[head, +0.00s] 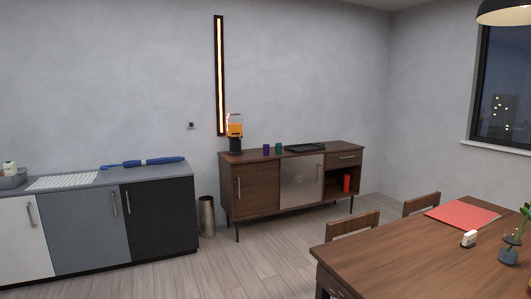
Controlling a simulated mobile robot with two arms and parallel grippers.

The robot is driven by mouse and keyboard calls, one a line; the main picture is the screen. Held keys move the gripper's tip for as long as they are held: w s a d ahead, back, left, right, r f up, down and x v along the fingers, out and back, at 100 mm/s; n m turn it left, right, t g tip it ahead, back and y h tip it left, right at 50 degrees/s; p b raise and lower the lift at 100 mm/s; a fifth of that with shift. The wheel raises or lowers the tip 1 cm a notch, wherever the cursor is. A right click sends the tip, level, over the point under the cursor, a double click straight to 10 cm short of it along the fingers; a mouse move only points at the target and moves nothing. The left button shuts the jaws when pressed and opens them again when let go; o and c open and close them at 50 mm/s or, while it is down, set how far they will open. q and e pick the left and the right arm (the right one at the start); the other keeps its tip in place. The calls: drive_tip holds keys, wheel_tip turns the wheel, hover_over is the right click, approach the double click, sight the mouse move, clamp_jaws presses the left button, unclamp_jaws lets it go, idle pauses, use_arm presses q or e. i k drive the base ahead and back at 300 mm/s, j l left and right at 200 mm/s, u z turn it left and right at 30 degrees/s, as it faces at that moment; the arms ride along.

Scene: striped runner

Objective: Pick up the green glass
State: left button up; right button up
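A small green glass (278,148) stands upright on top of the wooden sideboard (243,158) against the far wall. A purple glass (266,149) stands just to its left. Neither of my grippers shows in the head view, so the green glass is far from any visible part of me.
On the sideboard are an orange and black appliance (235,130) and a dark tray (305,148). A metal bin (206,216) stands left of it, beside the counter (90,182). A dining table (420,250) with chairs (352,223) fills the right. Floor (250,263) between is clear.

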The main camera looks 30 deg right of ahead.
sight(278, 145)
drive_tip(key=i+l+z, duration=0.4)
drive_tip(key=i, duration=0.75)
drive_tip(key=i+z, duration=0.35)
drive_tip(key=i, duration=3.1)
drive_tip(key=l, duration=0.1)
